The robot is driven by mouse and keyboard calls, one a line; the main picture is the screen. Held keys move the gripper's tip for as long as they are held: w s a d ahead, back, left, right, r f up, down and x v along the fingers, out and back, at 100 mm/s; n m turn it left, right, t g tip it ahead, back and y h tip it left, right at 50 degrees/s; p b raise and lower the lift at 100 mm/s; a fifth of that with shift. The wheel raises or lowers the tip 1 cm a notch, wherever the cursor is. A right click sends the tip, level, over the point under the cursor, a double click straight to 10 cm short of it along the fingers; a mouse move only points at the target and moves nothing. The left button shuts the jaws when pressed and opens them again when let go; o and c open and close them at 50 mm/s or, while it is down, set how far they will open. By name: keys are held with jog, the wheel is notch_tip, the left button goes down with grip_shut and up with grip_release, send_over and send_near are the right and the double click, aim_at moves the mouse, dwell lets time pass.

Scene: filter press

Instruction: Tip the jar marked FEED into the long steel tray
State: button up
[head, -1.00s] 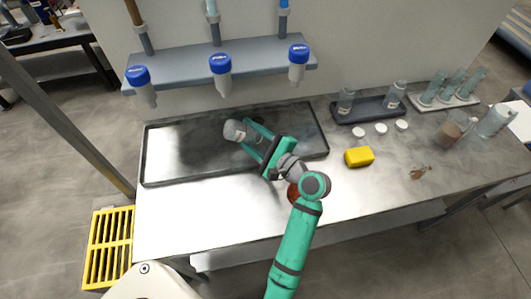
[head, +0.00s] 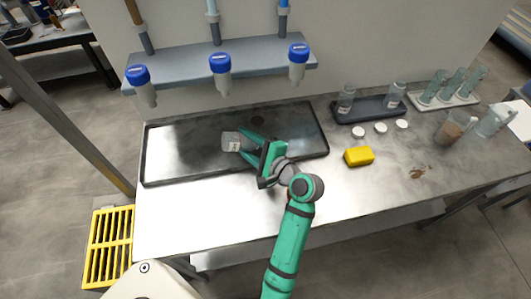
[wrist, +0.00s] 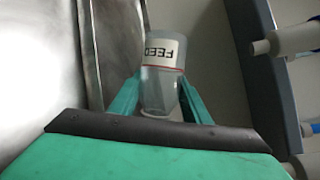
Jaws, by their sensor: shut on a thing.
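The FEED jar (head: 231,142) is clear with a white label. It is tilted over on its side above the left-middle part of the long steel tray (head: 180,165). In the wrist view the jar (wrist: 162,85) shows the word FEED upside down. My gripper (head: 245,146) is shut on the jar, with one green finger on each side. The tray has a dark rim and looks mostly bare, with a dark round spot near its back edge. I cannot tell what is left in the jar.
A shelf (head: 190,70) with several blue-capped bottles hangs behind the tray. To the right are a dark rack (head: 370,112) with two jars, white lids, a yellow block (head: 358,156), a brown-filled beaker (head: 450,130) and a brown stain. The front table strip is clear.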

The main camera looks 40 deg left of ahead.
aim_at(227, 146)
jog(key=shift+s+a+f+n, duration=0.1)
jog(key=shift+s+f+n, duration=0.05)
jog(key=shift+f+n, duration=0.2)
jog(key=shift+s+a+f+n+t+h, duration=0.1)
jog(key=shift+f+n+t+h, duration=0.2)
jog(key=shift+f+n+h, duration=0.25)
jog(key=shift+s+a+r+n+h, duration=0.15)
jog(key=shift+s+r+n+h, duration=0.05)
jog(key=shift+r+n+h, duration=0.25)
jog(key=shift+s+f+n+t+h+b, duration=0.15)
jog(key=shift+f+n+t+h+b, duration=0.15)
jog(key=shift+f+n+t+h, duration=0.25)
jog(key=shift+s+a+r+n+t, duration=0.25)
jog(key=shift+s+a+n, duration=0.1)
jog(key=shift+n, duration=0.15)
jog(key=shift+w+r+n+t+h, duration=0.1)
jog(key=shift+r+n+t+h, duration=0.6)
jog(key=shift+n+h, duration=0.3)
jog(key=shift+w+d+r+n+t+h+b, duration=0.2)
jog(key=shift+r+n+t+h+b, duration=0.25)
jog(key=shift+n+t+h, duration=0.3)
jog(key=shift+s+a+r+n+t+h+b, duration=0.1)
jog(key=shift+s+a+n+t+h+b, duration=0.35)
jog(key=shift+n+t, duration=0.4)
jog(key=shift+s+a+n+t+h, duration=0.4)
jog(key=shift+n+t, duration=0.2)
jog(key=shift+n, duration=0.3)
jog(key=shift+s+a+r+n+t+h, duration=0.25)
jog(key=shift+s+r+n+t, duration=0.15)
jog(key=shift+n+t, duration=0.3)
